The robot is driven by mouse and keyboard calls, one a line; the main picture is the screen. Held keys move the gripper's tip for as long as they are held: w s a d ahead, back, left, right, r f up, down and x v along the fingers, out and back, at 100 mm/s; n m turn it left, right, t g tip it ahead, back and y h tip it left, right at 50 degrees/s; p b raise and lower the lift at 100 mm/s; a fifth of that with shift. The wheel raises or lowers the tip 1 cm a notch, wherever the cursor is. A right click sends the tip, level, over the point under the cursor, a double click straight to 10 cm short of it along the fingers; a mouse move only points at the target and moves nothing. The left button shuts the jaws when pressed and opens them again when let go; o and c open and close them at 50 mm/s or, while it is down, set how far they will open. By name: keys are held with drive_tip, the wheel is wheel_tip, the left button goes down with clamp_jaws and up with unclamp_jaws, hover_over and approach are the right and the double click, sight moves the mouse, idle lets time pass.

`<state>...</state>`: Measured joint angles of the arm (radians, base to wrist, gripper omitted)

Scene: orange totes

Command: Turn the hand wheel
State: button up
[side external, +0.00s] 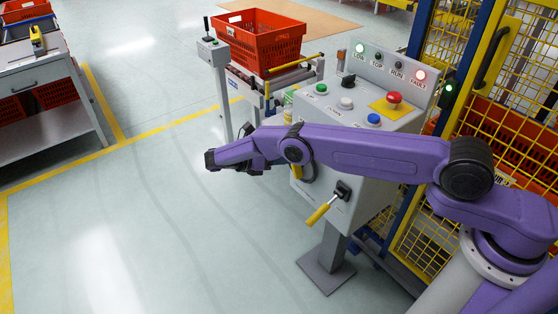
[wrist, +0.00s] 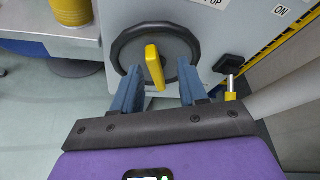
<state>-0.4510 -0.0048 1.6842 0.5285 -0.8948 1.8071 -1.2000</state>
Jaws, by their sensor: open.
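The hand wheel is a dark round wheel (wrist: 119,55) with a yellow grip bar (wrist: 155,68) across its middle, mounted on a grey panel in the wrist view. My gripper (wrist: 162,85) is open, with its two blue fingers on either side of the lower wheel and the yellow bar between them. I cannot tell whether the fingers touch the wheel. In the side view my purple arm hides the wheel, and my gripper (side external: 212,160) is at the left end of the arm, beside the control box.
The grey control box (side external: 340,215) carries several buttons, lamps and a yellow-handled lever (side external: 318,214). It stands on a post. An orange tote (side external: 258,42) sits on a roller stand behind. A yellow mesh fence (side external: 430,215) is at right. The floor at left is open.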

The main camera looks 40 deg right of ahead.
drive_tip(key=shift+r, duration=2.4)
